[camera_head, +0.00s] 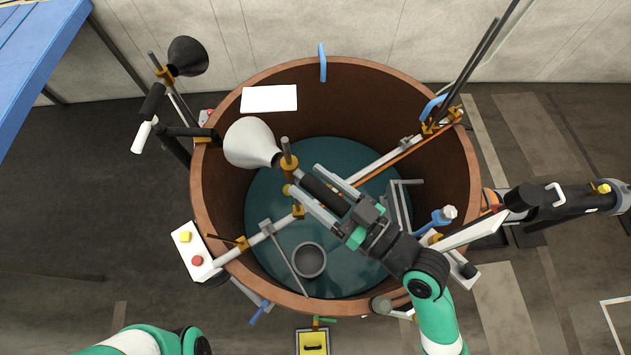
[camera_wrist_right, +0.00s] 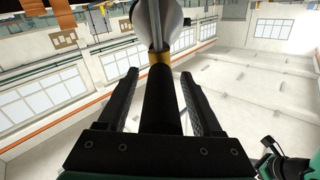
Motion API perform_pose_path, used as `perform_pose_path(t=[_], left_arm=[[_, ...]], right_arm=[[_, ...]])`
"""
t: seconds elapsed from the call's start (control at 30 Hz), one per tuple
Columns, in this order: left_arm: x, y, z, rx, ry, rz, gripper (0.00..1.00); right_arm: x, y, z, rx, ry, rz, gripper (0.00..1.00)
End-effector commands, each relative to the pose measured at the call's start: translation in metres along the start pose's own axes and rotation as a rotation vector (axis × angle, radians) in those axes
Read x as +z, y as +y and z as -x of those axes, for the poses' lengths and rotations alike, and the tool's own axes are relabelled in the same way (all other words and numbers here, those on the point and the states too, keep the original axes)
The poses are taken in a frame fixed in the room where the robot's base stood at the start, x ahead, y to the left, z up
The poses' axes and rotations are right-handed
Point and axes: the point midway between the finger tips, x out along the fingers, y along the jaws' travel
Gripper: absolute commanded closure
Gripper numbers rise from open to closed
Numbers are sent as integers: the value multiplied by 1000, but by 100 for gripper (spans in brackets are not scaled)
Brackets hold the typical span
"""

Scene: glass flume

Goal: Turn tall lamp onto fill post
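A lamp with a pale grey cone shade (camera_head: 248,143) points left over the round tank. It has a brass-coloured collar (camera_head: 287,163) on a short post and a black handle (camera_head: 322,190). My right gripper (camera_head: 303,179) has one finger on each side of the handle. In the right wrist view, gaps show between the fingers (camera_wrist_right: 160,78) and the black handle (camera_wrist_right: 160,105), so it is open around it. A second lamp with a black shade (camera_head: 187,57) stands beyond the tank's left rim. I cannot tell which post is the fill post. My left gripper is out of view.
The brown tank rim (camera_head: 199,205) encloses teal water. A grey rail (camera_head: 370,165) crosses the tank diagonally, with a dark round cup (camera_head: 310,260) below it. Dark rods (camera_head: 478,60) rise at the upper right. A white button box (camera_head: 190,240) sits outside the left rim.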

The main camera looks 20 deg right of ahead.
Motion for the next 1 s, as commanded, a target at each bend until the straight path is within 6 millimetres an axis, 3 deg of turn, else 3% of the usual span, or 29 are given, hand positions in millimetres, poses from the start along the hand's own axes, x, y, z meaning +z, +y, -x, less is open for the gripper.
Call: perform_pose_path(t=[0.47,0.57,0.73,0.87,1.0], left_arm=[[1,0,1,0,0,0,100],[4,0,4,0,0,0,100],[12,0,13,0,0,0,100],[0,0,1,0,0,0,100],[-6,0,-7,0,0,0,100]], right_arm=[[2,1,5,1,-2,-1,33],[2,2,19,3,0,-1,33],[4,2,60,7,0,-1,33],[-3,0,91,8,-3,-5,33],[-2,1,108,6,-7,-4,33]])
